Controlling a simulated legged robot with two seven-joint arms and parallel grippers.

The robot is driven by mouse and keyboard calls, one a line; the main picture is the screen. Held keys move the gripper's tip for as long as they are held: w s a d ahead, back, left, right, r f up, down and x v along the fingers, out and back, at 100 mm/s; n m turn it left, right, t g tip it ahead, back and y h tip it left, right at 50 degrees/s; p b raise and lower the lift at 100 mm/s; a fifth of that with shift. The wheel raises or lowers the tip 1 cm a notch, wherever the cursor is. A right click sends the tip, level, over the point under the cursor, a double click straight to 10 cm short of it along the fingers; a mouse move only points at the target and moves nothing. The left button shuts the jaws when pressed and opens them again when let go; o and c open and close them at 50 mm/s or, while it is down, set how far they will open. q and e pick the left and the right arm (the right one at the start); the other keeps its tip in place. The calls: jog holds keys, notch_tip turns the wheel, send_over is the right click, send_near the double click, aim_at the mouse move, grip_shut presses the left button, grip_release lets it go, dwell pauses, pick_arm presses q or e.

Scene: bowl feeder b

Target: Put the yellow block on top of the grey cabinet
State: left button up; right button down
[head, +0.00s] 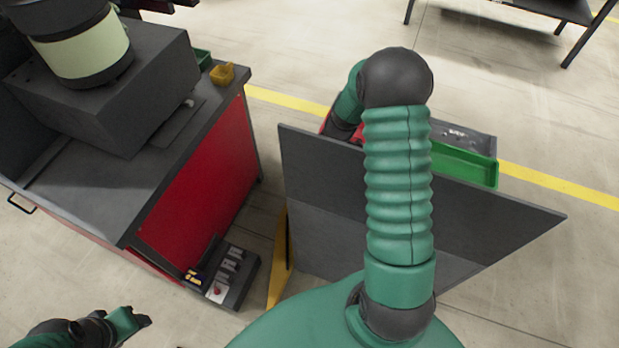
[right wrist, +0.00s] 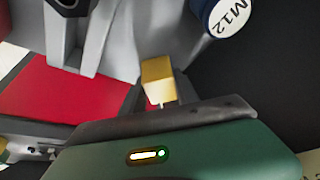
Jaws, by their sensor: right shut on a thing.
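In the right wrist view a small yellow block (right wrist: 157,72) sits at the tip of my right gripper (right wrist: 160,95), which is shut on it. A red surface and pale grey parts lie behind the block. In the head view my right arm reaches over a dark upright panel, and its gripper and the block are hidden. A dark grey box-shaped housing (head: 145,95) stands on the red-sided bench at left; I cannot tell if this is the grey cabinet. My left gripper (head: 138,318) is at the lower left, away from the bench; its jaws are unclear.
The dark panel (head: 320,190) stands below and around my right arm. Behind it is a green tray (head: 465,165). A small yellow bin (head: 222,74) is on the bench's far corner. A dark box with switches (head: 240,285) is low beside the bench. Open floor lies at right.

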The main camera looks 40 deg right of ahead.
jog(key=shift+s+d, duration=0.1)
jog(key=shift+d, duration=0.35)
jog(key=c, duration=1.3)
grip_release()
jog(key=shift+s+d+f, duration=0.1)
jog(key=shift+d, duration=0.05)
jog(key=shift+c, duration=0.2)
jog(key=shift+o, duration=0.7)
jog(key=shift+w+a+r, duration=0.15)
jog(key=shift+a, duration=0.2)
jog(key=shift+w+a+r, duration=0.1)
jog(key=shift+a, duration=0.25)
jog(key=v, duration=1.2)
jog(key=shift+s+d, duration=0.15)
